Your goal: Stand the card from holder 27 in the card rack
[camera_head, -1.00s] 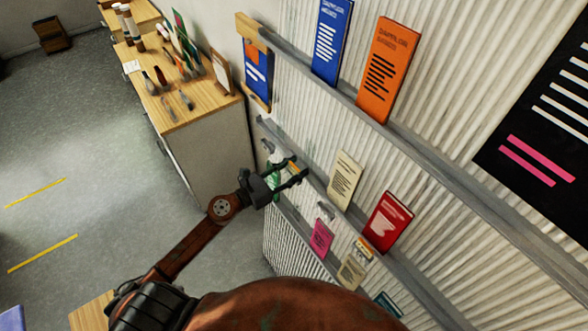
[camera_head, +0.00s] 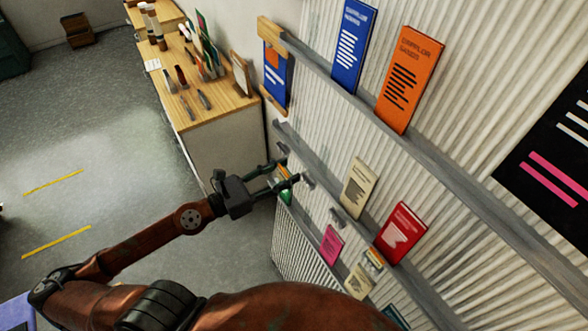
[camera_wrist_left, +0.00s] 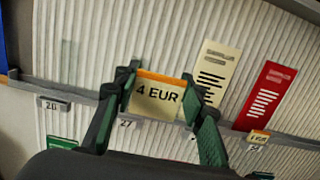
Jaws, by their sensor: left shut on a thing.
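My left gripper (camera_head: 281,174) is shut on a small card (camera_wrist_left: 157,99) with an orange top band and the text "4 EUR". In the left wrist view the card sits upright between the two fingers, slightly tilted. In the head view only its orange edge (camera_head: 284,170) shows, partly hidden by the fingers. The holder label 27 (camera_wrist_left: 125,124) is on the rail just below and left of the card. The gripper is in front of the wall rail, with an empty grey clip (camera_head: 308,181) beside its fingertips. My right gripper is not in view. I cannot identify the card rack with certainty.
The corrugated wall has grey rails (camera_head: 430,150) with a cream card (camera_head: 357,188), a red card (camera_head: 401,233) and a pink card (camera_head: 332,245). A wooden-topped cabinet (camera_head: 215,120) at the back holds upright cards and tools. The floor left is clear.

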